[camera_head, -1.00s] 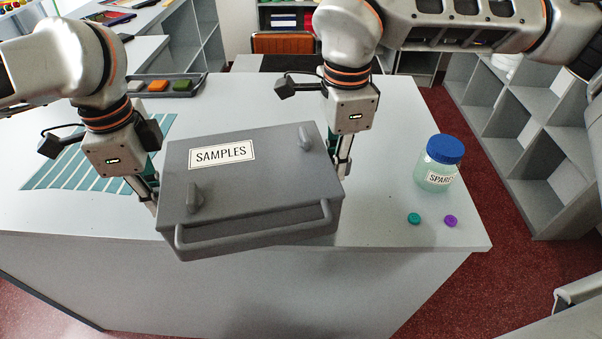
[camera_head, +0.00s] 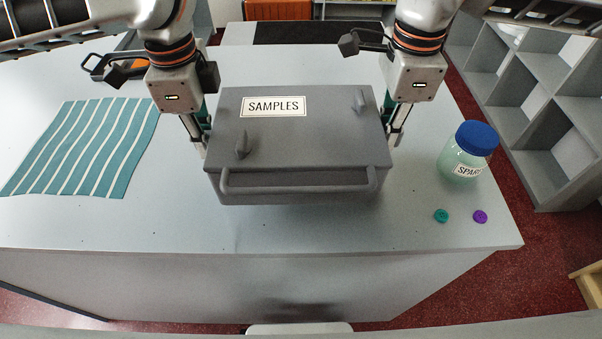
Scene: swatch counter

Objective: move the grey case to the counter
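The grey case (camera_head: 300,144) has a SAMPLES label, two latches on its lid and a bar handle along its front. It is roughly level over the counter (camera_head: 120,225), behind the front edge. I cannot tell whether its underside touches the counter or is a little above it. My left gripper (camera_head: 200,143) is at the case's left side and my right gripper (camera_head: 392,136) at its right side. Both hold the case between them; their fingertips are partly hidden by its sides.
A blue-lidded jar (camera_head: 468,153) stands to the right, with a teal button (camera_head: 441,216) and a purple button (camera_head: 480,217) in front of it. A teal striped cloth (camera_head: 85,147) lies on the left.

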